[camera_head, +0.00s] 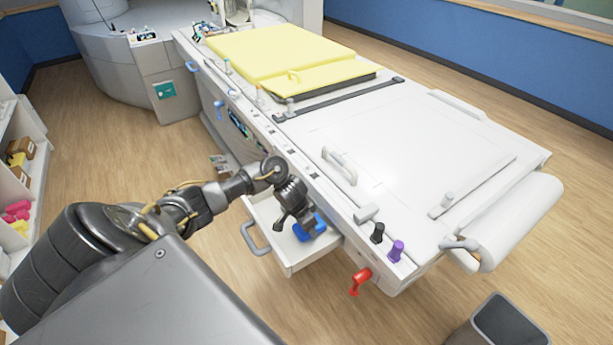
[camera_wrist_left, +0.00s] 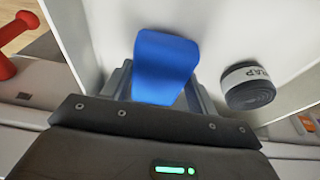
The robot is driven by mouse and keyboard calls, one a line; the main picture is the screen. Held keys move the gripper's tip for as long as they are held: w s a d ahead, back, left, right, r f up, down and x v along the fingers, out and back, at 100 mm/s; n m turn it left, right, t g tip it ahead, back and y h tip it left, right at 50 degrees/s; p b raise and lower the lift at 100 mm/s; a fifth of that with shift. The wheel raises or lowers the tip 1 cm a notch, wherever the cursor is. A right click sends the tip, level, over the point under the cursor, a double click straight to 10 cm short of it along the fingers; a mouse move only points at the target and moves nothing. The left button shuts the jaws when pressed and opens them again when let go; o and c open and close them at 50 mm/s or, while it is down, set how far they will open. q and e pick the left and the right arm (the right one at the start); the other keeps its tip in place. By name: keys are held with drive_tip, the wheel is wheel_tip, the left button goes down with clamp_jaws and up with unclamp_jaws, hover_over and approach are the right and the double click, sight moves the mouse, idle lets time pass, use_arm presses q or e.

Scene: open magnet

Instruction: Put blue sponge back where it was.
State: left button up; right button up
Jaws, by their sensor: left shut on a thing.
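The blue sponge (camera_head: 319,222) is in the jaws of my left gripper (camera_head: 309,228), at the open white drawer (camera_head: 291,266) in the side of the table. In the left wrist view the sponge (camera_wrist_left: 166,65) stands out between the two grey fingers of my left gripper (camera_wrist_left: 160,88). A dark roll with a pale label reading "RAP" (camera_wrist_left: 249,87) lies beside it on a white surface. I cannot tell whether the sponge touches the drawer floor. My right gripper is not in view.
The long white table (camera_head: 400,150) carries a yellow pad (camera_head: 280,52) at its far end. A red handle (camera_head: 359,281), a black knob (camera_head: 377,232) and a purple knob (camera_head: 396,250) are right of the drawer. A grey bin (camera_head: 500,325) stands at the lower right.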

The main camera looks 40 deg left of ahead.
use_arm(q)
drive_tip(key=shift+f, duration=0.65)
drive_tip(key=shift+f, duration=0.2)
drive_tip(key=o, duration=0.9)
drive_tip(key=shift+r, duration=0.15)
drive_tip(key=p+v, duration=0.3)
drive_tip(key=v, duration=0.9)
drive_tip(key=shift+s, duration=0.1)
